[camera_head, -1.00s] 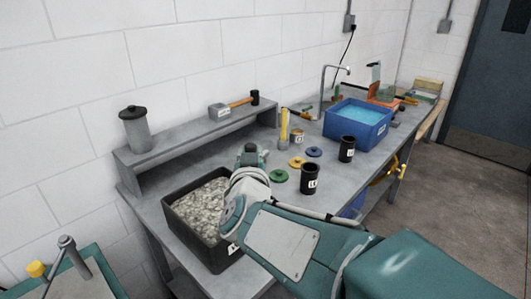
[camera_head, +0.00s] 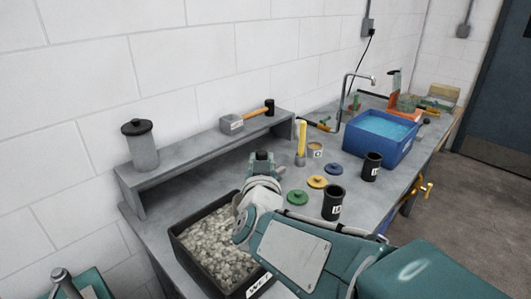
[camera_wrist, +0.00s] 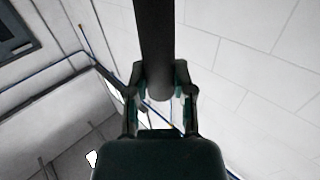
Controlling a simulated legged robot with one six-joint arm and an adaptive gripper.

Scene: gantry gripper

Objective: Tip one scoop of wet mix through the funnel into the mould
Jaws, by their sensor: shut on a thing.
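My gripper (camera_head: 262,160) is beyond the far right corner of the black tray of wet mix (camera_head: 180,247), near the back of the bench. In the wrist view my gripper (camera_wrist: 160,82) is shut on a dark round handle (camera_wrist: 154,40), which runs up out of the picture. The scoop's bowl does not show in either view. The wet mix (camera_head: 215,245) is grey and lumpy, with my arm covering the tray's right side. Two black labelled cups (camera_head: 333,207) (camera_head: 372,170) stand upright on the bench; I cannot tell whether either is the mould. I cannot make out the funnel.
Green (camera_head: 297,198), yellow (camera_head: 317,182) and blue (camera_head: 335,168) lids lie near the cups. A yellow-topped tool (camera_head: 301,140) and a small tin (camera_head: 315,151) stand behind. A blue water basin (camera_head: 376,143) is at right.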

